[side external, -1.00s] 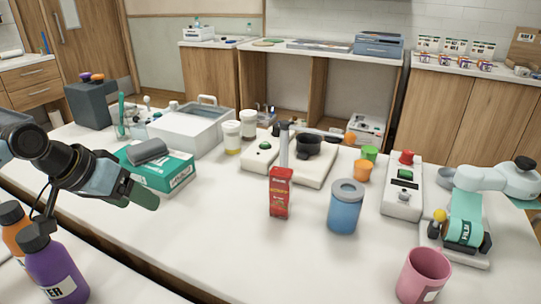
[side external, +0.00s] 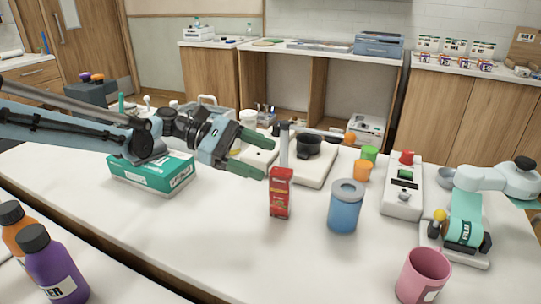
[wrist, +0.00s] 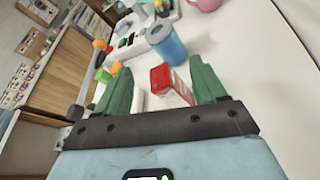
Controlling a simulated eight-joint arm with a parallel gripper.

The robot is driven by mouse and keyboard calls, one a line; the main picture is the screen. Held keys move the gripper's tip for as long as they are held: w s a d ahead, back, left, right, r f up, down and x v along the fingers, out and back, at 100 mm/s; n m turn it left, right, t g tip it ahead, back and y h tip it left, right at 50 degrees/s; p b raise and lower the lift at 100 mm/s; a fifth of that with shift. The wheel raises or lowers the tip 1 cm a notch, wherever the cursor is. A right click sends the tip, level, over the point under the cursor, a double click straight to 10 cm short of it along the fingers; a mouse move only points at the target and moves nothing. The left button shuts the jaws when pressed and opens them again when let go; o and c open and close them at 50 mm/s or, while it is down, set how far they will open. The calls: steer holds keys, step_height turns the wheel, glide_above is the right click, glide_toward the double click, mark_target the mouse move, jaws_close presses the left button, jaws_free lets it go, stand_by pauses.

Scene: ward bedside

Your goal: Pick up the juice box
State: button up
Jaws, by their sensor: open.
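The red juice box (side external: 280,193) stands upright on the white table in the side external view. In the wrist view the juice box (wrist: 172,86) lies ahead, between the lines of the two green fingers and nearer the right one. My gripper (side external: 258,158) is open and empty, just left of the juice box and near the height of its top. In the wrist view my gripper (wrist: 162,90) has its fingers spread wide. I cannot tell whether a finger touches the box.
A blue lidded cup (side external: 345,207) stands right of the juice box. A teal glove box (side external: 152,172) sits under my arm. A pink mug (side external: 423,275) is at front right. The table front of the juice box is clear.

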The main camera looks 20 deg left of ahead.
steer(key=w+f+n+h, duration=0.1)
steer(key=w+n+h, duration=0.1)
steer(key=n+g+h, duration=0.1)
steer(key=h, duration=0.1)
glide_toward(292, 191)
steer(key=shift+d+r, duration=0.15)
steer(key=shift+d, duration=0.95)
steer(key=shift+d+r, duration=0.1)
steer(key=shift+d, duration=1)
steer(key=d, duration=0.5)
steer(key=shift+w+f, duration=0.1)
steer(key=shift+w, duration=0.25)
steer(key=c, duration=1.1)
steer(key=shift+c, duration=0.4)
